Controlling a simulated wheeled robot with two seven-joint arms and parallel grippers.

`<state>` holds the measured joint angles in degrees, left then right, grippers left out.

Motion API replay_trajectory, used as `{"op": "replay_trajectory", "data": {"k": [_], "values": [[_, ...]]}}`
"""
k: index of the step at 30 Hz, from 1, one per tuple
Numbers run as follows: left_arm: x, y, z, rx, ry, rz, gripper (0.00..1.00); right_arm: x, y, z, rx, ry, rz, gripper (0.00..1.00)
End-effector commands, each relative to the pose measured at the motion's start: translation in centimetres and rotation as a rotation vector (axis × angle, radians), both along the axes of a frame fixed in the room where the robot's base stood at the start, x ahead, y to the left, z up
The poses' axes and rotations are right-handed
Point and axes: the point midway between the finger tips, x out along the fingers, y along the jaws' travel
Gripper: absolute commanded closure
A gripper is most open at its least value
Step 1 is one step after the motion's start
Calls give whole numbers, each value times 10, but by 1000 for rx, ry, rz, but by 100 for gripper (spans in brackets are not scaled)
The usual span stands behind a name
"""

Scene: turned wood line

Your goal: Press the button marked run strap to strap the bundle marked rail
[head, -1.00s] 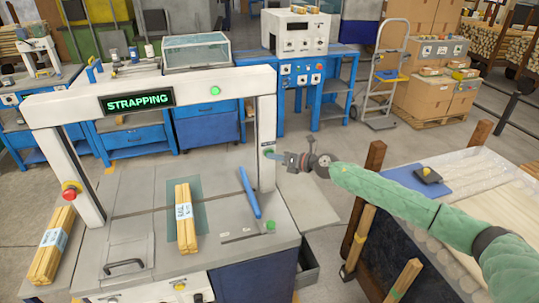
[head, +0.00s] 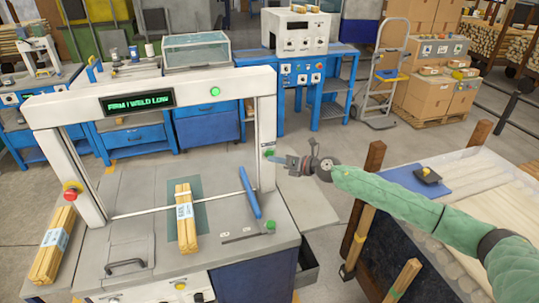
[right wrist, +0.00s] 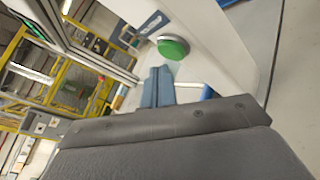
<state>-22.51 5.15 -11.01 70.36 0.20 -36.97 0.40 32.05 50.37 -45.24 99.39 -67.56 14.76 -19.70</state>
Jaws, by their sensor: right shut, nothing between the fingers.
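The strapping machine's white arch (head: 150,88) stands over the table, its display reading what looks like "FIRM | WELD LOW". A bundle of pale wood strips with a label (head: 185,220) lies on the green mat under the arch. A thin white strap line crosses the table and the bundle. A green button (head: 269,153) is on the arch's right post; its marking cannot be read. My right gripper (head: 277,159) is shut and empty beside this post, its tips close to the button. In the right wrist view the green button (right wrist: 173,47) shows just beyond the shut fingers (right wrist: 160,88), apart from them.
Another green button (head: 215,91) is on the arch's top beam and one (head: 270,226) on the table's corner. A red stop knob (head: 72,188) is on the left post. A second labelled bundle (head: 53,245) lies at left. A blue-handled tool (head: 250,192) lies near the right post.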

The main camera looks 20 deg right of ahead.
Motion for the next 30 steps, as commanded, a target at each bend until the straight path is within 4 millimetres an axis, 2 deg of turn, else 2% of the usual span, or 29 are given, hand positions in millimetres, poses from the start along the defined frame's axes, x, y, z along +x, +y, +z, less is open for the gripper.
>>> {"op": "replay_trajectory", "data": {"k": [5,21,30], "values": [[0,0,4,0,0,0,46,-7,0,1,0,0,0,100],[0,1,16,1,-1,1,46,-48,-2,1,-1,1,1,100],[0,1,16,1,-1,1,46,-50,-2,0,0,0,0,100]]}}
